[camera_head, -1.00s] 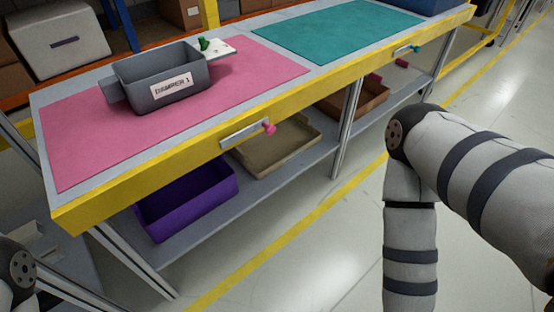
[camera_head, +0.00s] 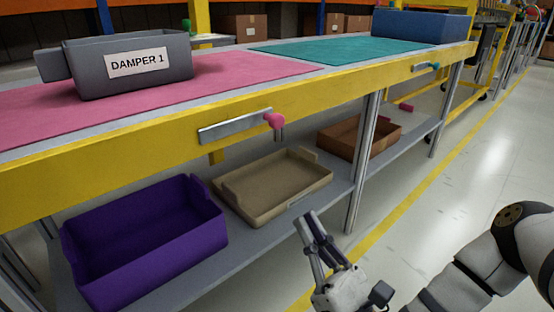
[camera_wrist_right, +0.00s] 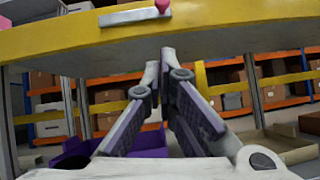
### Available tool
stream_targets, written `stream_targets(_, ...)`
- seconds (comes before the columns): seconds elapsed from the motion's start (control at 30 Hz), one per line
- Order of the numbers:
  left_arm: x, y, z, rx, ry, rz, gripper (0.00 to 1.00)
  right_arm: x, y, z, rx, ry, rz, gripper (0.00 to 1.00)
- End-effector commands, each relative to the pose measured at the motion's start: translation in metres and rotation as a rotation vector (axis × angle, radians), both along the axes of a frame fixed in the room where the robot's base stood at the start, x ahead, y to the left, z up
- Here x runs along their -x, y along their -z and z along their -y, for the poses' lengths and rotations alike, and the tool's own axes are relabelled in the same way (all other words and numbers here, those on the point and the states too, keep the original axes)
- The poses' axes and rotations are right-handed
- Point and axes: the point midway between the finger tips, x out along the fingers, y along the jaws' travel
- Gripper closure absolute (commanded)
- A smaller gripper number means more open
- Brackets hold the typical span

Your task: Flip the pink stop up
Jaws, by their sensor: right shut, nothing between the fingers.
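The pink stop (camera_head: 275,121) is a small knob at the right end of a grey metal bar (camera_head: 234,127) on the yellow front edge of the bench. A short grey part hangs below it. Its pink part also shows at the top of the right wrist view (camera_wrist_right: 162,5), partly cut off. My right gripper (camera_head: 309,217) is shut and empty, in front of the bench and below the stop, apart from it. In the right wrist view its fingers (camera_wrist_right: 160,55) meet beneath the yellow edge. My left gripper is not in view.
A grey bin marked DAMPER 1 (camera_head: 124,68) stands on the pink mat (camera_head: 235,80). A teal mat (camera_head: 350,50) lies farther right. A purple bin (camera_head: 145,245), a tan tray (camera_head: 275,187) and a brown tray (camera_head: 358,138) sit on the lower shelf. Open floor lies to the right.

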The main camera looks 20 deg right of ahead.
Motion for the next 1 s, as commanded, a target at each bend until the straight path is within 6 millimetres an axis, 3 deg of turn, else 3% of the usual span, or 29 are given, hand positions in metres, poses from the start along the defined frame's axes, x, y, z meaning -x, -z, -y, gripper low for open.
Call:
stream_targets(0.17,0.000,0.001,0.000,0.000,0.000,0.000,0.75,-0.008,-0.006,-0.002,0.001,0.000,0.001,1.00)
stream_targets(0.6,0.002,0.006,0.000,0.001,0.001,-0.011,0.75,-0.081,-0.060,-0.020,0.002,-0.001,-0.002,1.00)
stream_targets(0.8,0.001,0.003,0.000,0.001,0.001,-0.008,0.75,-0.085,-0.090,-0.016,0.002,0.000,-0.003,1.00)
stream_targets(1.0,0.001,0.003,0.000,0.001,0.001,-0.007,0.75,-0.086,-0.097,-0.016,0.003,-0.002,-0.005,1.00)
